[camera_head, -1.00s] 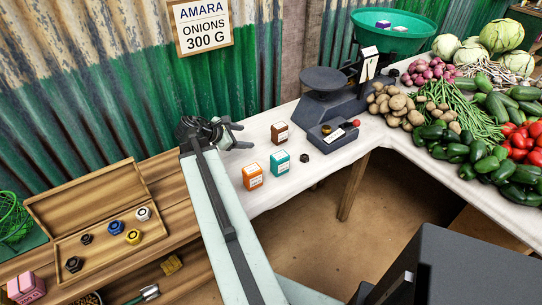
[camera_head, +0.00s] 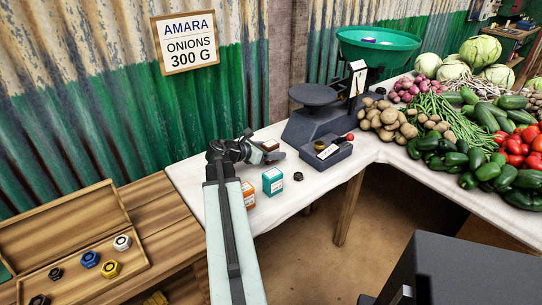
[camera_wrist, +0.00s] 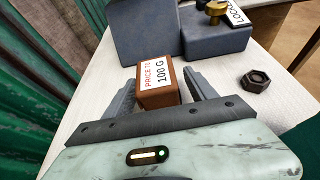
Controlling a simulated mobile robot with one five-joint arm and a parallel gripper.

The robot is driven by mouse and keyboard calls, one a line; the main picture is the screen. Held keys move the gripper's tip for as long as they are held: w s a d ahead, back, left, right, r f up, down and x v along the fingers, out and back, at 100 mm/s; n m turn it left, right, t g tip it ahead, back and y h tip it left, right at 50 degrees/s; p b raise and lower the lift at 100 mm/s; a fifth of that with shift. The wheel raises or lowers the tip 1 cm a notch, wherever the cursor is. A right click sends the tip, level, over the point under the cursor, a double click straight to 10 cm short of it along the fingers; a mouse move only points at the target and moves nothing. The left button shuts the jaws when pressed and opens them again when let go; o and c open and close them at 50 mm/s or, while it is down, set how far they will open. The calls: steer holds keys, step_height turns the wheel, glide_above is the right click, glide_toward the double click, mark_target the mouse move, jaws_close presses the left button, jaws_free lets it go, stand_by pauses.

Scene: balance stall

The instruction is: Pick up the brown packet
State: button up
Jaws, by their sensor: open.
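The brown packet (camera_wrist: 158,85) stands on the white table, with a white label reading a price and 100 G. In the wrist view it sits between the two fingers of my gripper (camera_wrist: 157,92), which are open on either side of it. I cannot tell whether either finger touches it. In the head view my gripper (camera_head: 262,153) is at the packet (camera_head: 268,146), and the fingers and wrist hide most of it.
The scale (camera_head: 314,120) with its dark tray (camera_head: 326,154) stands just beyond the packet. A teal packet (camera_head: 272,181) and an orange packet (camera_head: 248,196) stand nearer. A dark hex nut (camera_wrist: 256,81) lies to the right. Vegetables fill the table's right part.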

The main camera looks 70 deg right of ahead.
steer(key=shift+x, duration=1.1)
steer(key=shift+w+a, duration=0.1)
jaws_close()
steer(key=shift+r, duration=0.15)
